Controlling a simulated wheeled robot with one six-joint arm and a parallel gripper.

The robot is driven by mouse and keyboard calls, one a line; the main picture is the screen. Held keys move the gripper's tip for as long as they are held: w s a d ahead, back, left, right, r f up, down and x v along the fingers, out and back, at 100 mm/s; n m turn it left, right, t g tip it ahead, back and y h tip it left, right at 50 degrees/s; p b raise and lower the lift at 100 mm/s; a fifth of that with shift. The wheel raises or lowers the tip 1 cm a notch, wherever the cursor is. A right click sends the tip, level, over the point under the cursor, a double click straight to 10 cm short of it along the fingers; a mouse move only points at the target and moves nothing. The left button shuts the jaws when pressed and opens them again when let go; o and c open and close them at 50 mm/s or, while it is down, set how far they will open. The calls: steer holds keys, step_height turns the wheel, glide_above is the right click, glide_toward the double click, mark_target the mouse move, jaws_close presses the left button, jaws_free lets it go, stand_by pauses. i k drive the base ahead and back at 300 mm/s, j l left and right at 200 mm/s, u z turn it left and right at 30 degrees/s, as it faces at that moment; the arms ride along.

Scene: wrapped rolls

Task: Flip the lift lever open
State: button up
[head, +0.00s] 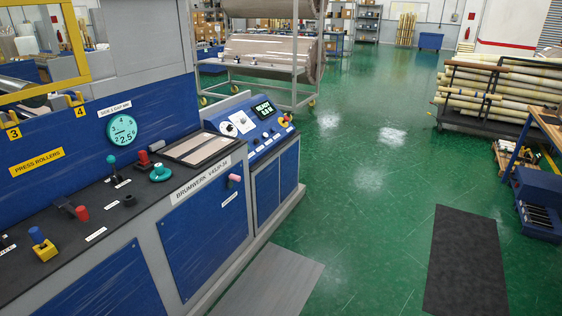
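No control in the head view carries a label I can read as lift, so I cannot tell which one is the lift lever. On the dark console top (60,268) at left there are several candidates. A lever with a red grip (82,213) lies low on a dark bracket. A blue knob (37,235) stands on a yellow base. A teal ball-topped lever (111,161) and a red-topped lever (144,158) stand farther back, near a teal star knob (160,173). My gripper is not in view.
A pink-ended handle (235,178) sticks out of the front panel. A dial gauge (122,130) and a yellow frame (75,45) are above the console. A control panel (250,120) stands beyond. A rack of rolls (485,90) is at right. Green floor beside the machine is clear around a dark mat (466,262).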

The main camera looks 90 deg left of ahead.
mark_target(82, 213)
steer(key=u, duration=4.25)
